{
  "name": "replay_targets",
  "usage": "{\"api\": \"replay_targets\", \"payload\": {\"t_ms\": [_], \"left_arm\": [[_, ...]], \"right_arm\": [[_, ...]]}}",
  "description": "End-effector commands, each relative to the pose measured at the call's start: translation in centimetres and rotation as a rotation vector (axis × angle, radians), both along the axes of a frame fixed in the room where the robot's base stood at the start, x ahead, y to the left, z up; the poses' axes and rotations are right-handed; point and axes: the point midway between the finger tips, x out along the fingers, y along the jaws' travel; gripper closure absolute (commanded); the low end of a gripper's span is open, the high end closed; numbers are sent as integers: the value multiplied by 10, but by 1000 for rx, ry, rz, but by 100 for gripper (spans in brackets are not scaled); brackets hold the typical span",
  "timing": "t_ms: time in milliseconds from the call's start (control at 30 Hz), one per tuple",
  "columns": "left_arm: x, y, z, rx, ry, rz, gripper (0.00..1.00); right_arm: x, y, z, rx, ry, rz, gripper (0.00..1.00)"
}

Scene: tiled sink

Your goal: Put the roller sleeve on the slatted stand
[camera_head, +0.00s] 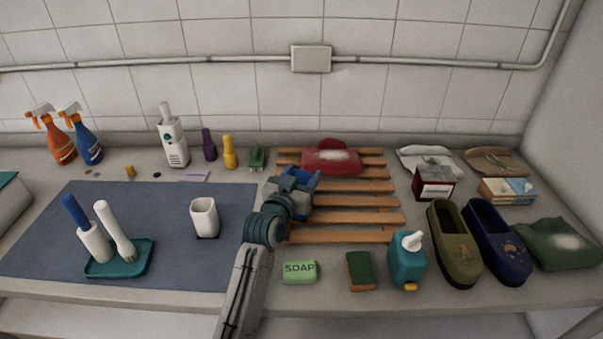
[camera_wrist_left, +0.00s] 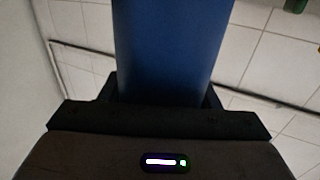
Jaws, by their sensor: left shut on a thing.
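My left gripper (camera_head: 293,184) is shut on a blue cylinder, which looks like the roller sleeve (camera_head: 306,178). In the wrist view the roller sleeve (camera_wrist_left: 170,45) shows as a wide, smooth blue tube between the fingers. In the head view most of it is hidden by the gripper. The slatted wooden stand (camera_head: 365,201) lies on the counter at the middle. The gripper and sleeve are over its left part; I cannot tell whether the sleeve touches the slats. My right gripper is not in view.
A red cloth-like item with a white patch (camera_head: 332,162) is on the back slats. Soap (camera_head: 299,272), a sponge (camera_head: 360,271) and a teal dispenser (camera_head: 407,262) stand in front. Slippers (camera_head: 455,245) are to the right. A white cup (camera_head: 204,218) stands on the blue mat (camera_head: 155,205). The middle and right slats are clear.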

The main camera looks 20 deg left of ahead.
Motion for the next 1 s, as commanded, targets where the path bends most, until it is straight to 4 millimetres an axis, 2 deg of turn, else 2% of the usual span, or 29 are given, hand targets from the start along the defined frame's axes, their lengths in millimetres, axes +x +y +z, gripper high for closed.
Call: {"api": "replay_targets", "payload": {"t_ms": [233,267,367,700,867,1000], "left_arm": [[0,0,-3,-1,-1,0,85],[0,0,-3,-1,0,0,40],[0,0,-2,-1,0,0,22],[0,0,2,-1,-1,0,22],[-22,2,-3,-1,0,0,22],[-53,6,-4,-1,0,0,22]], "right_arm": [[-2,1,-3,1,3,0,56],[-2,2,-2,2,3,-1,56],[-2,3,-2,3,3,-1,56],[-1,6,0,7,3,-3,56],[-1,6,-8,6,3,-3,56],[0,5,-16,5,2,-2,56]]}}
